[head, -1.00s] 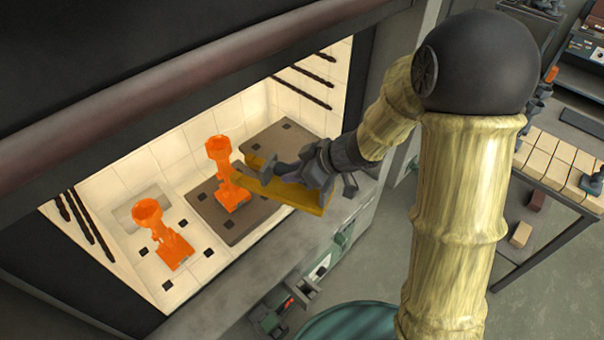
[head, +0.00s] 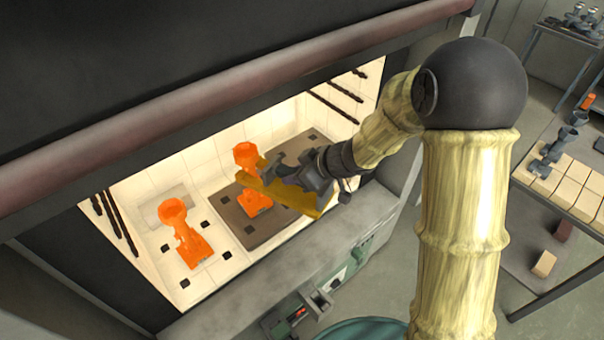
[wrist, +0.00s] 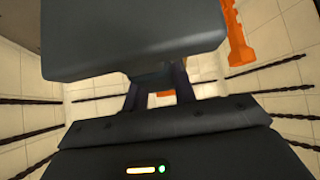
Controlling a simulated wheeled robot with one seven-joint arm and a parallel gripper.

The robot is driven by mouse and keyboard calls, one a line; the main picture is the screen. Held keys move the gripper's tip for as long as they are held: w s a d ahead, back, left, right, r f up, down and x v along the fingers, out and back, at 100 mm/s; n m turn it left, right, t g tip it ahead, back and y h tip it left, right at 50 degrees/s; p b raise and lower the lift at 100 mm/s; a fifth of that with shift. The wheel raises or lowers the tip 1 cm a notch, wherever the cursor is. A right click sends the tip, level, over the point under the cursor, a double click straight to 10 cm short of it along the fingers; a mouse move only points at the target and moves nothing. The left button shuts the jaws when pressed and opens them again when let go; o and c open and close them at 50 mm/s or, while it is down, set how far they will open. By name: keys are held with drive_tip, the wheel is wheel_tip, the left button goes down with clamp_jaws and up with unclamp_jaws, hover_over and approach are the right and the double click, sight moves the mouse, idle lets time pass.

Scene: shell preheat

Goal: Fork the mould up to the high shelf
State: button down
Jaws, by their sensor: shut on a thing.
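My gripper (head: 290,174) is shut on a yellow fork (head: 300,196), which reaches left into the lit furnace. One glowing orange mould (head: 246,155), with a cup-shaped top, stands upright at a dark brown slab (head: 251,234). The fork's left end crosses in front of this mould; I cannot tell whether it bears any weight. A second orange mould (head: 185,235) stands on the pale furnace floor to the left, apart from the fork. In the wrist view a dark block hides most of the fork, and orange (wrist: 237,45) shows at upper right.
Dark rods line the furnace's left wall (head: 120,225) and right wall (head: 347,88). A long reddish bar (head: 230,93) runs across above the opening. A grey sill (head: 250,282) lies in front. A table with pale blocks (head: 572,185) stands at right.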

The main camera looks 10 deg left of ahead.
sight(282, 167)
drive_tip(key=shift+w+a+p, duration=0.25)
drive_tip(key=shift+a, duration=0.4)
drive_tip(key=shift+w+a+p, duration=0.25)
drive_tip(key=shift+a, duration=0.35)
drive_tip(key=shift+w+a+p, duration=0.25)
drive_tip(key=shift+a, duration=0.4)
drive_tip(key=shift+r, duration=0.15)
drive_tip(key=shift+r, duration=3.45)
drive_tip(key=shift+r, duration=0.9)
